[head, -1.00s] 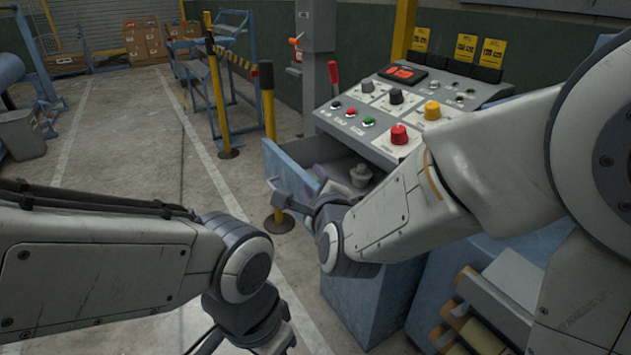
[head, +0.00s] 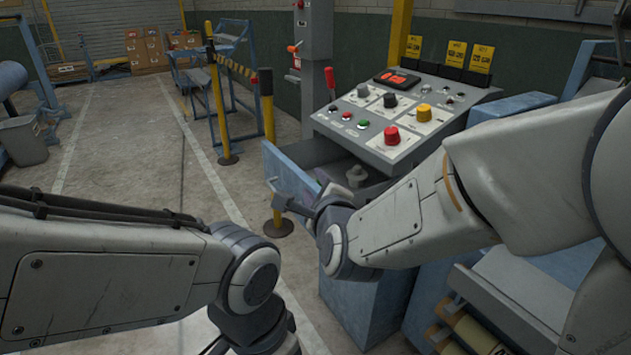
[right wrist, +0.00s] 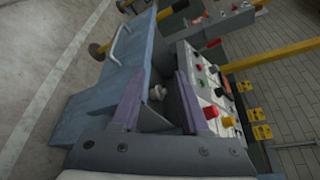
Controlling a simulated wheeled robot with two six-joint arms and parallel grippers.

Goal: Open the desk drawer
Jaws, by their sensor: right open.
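The desk drawer (head: 292,180) stands pulled out from under the sloped control panel (head: 400,115); its blue front is well clear of the desk body. A pale knob-shaped object (head: 356,175) lies inside. In the right wrist view the drawer front (right wrist: 152,50) carries a bar handle (right wrist: 122,42) on its outer face. My right gripper (right wrist: 156,88) is open, its purple fingers reaching over the drawer opening beside the front. No finger is seen around the handle. In the head view my right wrist hides much of this gripper. My left arm comes in at lower left; its fingers are out of frame.
A yellow post (head: 267,105) stands just behind the drawer front. A blue frame (head: 228,90) and another yellow post are farther back. A blue bench-like unit with rollers (head: 470,330) is at lower right. The floor on the left is mostly clear.

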